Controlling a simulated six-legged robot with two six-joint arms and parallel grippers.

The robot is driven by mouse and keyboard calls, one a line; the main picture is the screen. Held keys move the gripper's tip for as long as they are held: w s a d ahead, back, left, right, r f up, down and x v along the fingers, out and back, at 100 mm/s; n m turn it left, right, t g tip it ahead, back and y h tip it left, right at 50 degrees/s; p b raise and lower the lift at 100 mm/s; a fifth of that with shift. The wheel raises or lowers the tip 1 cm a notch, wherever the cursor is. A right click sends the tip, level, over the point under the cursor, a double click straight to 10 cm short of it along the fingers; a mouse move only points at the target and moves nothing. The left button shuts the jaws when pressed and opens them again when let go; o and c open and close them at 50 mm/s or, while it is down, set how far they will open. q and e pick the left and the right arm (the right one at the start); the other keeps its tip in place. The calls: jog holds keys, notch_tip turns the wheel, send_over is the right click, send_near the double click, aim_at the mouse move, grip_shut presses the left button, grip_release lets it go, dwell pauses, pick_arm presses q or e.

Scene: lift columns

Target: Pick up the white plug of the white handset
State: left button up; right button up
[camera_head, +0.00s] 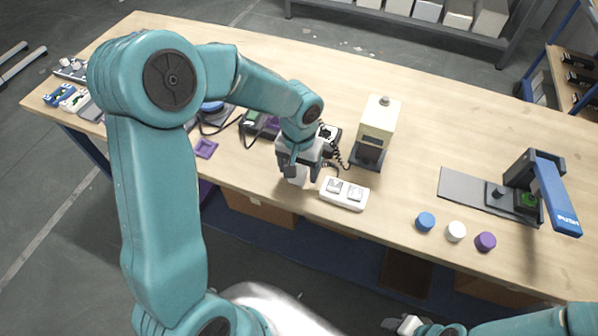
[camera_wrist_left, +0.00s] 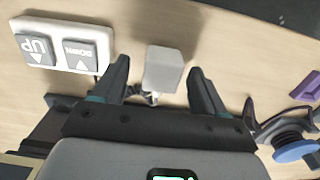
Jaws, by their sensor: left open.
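The white handset (camera_head: 344,193) with two grey buttons lies on the wooden table. In the left wrist view the handset (camera_wrist_left: 62,45) shows UP and DOWN on its buttons. My left gripper (camera_head: 299,172) points down just left of the handset. The white plug (camera_wrist_left: 163,70), a small block, shows between the open fingers of my left gripper (camera_wrist_left: 160,68), with a visible gap on each side. In the head view the plug (camera_head: 297,179) is partly hidden by the fingers. My right gripper (camera_head: 402,325) is at the bottom edge, its jaws unclear.
A cream box-shaped device (camera_head: 378,122) with a coiled cord stands behind the handset. Blue, white and purple caps (camera_head: 456,231) lie to the right, near a blue press (camera_head: 553,195). A purple square (camera_head: 205,148) lies left of my left gripper. The table's front edge is close.

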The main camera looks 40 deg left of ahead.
pick_arm(q)
jog(key=shift+f, duration=0.55)
jog(key=shift+s+a+f, duration=0.1)
jog(key=shift+s+a, duration=0.05)
jog(key=c, duration=1)
jog(key=shift+w+r, duration=0.2)
jog(key=shift+r, duration=0.1)
notch_tip(320, 180, up, 20)
jog(key=shift+s+f, duration=0.1)
jog(key=shift+f, duration=0.15)
